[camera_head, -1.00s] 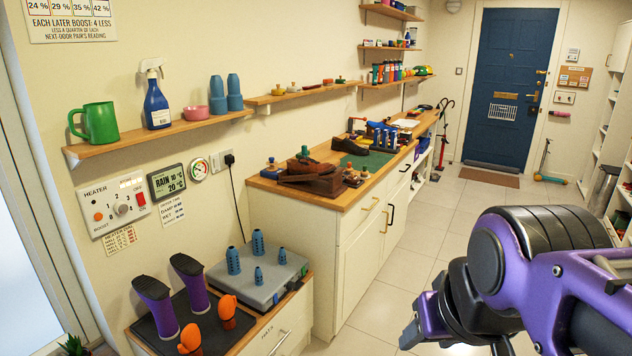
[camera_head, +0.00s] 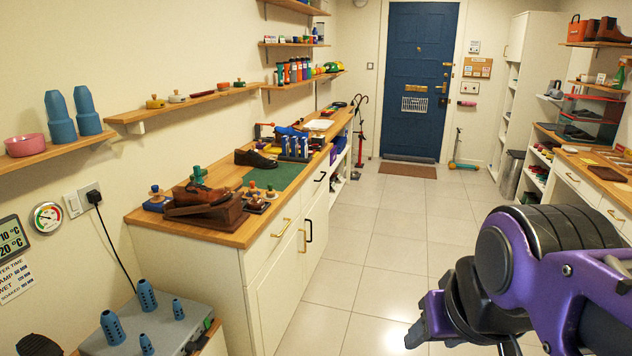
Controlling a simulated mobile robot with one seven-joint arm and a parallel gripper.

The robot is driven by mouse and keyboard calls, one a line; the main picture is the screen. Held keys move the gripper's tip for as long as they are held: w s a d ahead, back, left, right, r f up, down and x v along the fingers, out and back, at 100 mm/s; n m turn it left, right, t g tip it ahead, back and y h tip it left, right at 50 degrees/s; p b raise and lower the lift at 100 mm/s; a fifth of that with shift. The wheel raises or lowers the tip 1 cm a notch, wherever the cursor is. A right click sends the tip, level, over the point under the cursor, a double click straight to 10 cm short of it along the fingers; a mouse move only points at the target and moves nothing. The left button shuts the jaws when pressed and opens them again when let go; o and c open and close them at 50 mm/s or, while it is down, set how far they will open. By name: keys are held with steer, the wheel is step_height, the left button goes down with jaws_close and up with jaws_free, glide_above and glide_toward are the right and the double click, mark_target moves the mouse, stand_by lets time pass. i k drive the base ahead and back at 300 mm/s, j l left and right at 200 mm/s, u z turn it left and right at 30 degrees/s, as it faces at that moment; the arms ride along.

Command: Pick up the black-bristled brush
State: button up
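Several small knob-handled items, perhaps brushes, stand on the wooden counter (camera_head: 222,235). One has a blue base and wooden knob (camera_head: 156,198), one is green (camera_head: 198,175) by a brown shoe, and a small group with coloured knobs (camera_head: 257,197) is at the counter's front edge. They are too small for me to tell which has black bristles. My gripper (camera_head: 415,332) is at the lower right, over the floor, to the right of the counter and well apart from it. Only part of it shows, and its opening is hidden.
A brown shoe on a wooden box (camera_head: 203,208), a dark shoe (camera_head: 255,159) and a green mat (camera_head: 275,177) take up the counter. A grey box with blue shoe forms (camera_head: 165,325) is at lower left. The tiled floor (camera_head: 375,245) is clear up to the blue door (camera_head: 422,80).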

mark_target(236, 184)
steer(key=i+l+z, duration=0.2)
steer(key=i, duration=0.35)
steer(key=i+z, duration=0.2)
steer(key=i, duration=0.3)
steer(key=i+u, duration=0.25)
steer(key=i, duration=0.3)
steer(key=i+l+u, duration=0.2)
steer(key=i, duration=0.35)
steer(key=i+u, duration=0.35)
steer(key=i+l+u, duration=0.1)
steer(key=u, duration=0.2)
steer(key=i+l+u, duration=0.15)
steer(key=u, duration=0.2)
steer(key=i+l+u, duration=0.1)
steer(key=i+u, duration=0.15)
steer(key=u, duration=0.2)
steer(key=i+l+u, duration=0.2)
steer(key=u, duration=0.2)
steer(key=i+l+u, duration=0.25)
steer(key=u, duration=0.2)
steer(key=k+l+u, duration=0.2)
steer(key=i+z, duration=0.1)
steer(key=i, duration=0.15)
